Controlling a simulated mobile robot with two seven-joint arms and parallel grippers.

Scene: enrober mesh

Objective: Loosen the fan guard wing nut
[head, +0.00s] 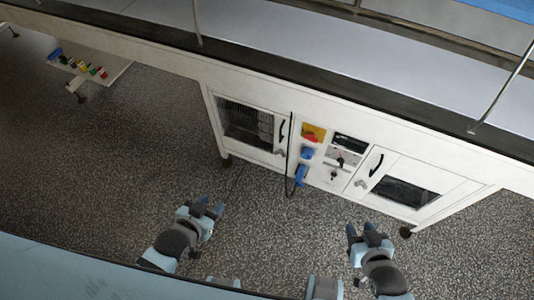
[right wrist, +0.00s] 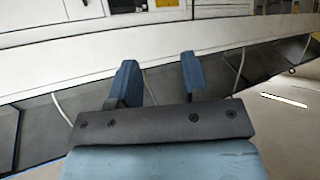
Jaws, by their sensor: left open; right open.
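The white machine cabinet (head: 335,105) stands in front of me. Its left door has a dark grille window (head: 245,125), and a small grey fitting (head: 279,152) sits at that door's right edge. A similar grey fitting (head: 361,184) sits by the right door, which has a dark window (head: 405,192). I cannot make out which part is the fan guard or its wing nut. My left gripper (head: 209,205) is open and empty over the floor, short of the cabinet. My right gripper (head: 363,232) is open and empty, also apart from the cabinet; its parted fingers show in the right wrist view (right wrist: 158,78).
Between the doors are a red-and-yellow switch (head: 313,133), blue connectors (head: 300,176) and a hanging black cable (head: 290,150). A low shelf with coloured items (head: 115,71) is at upper left. A conveyor surface (head: 300,40) runs above. The speckled floor (head: 270,235) between my grippers is clear.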

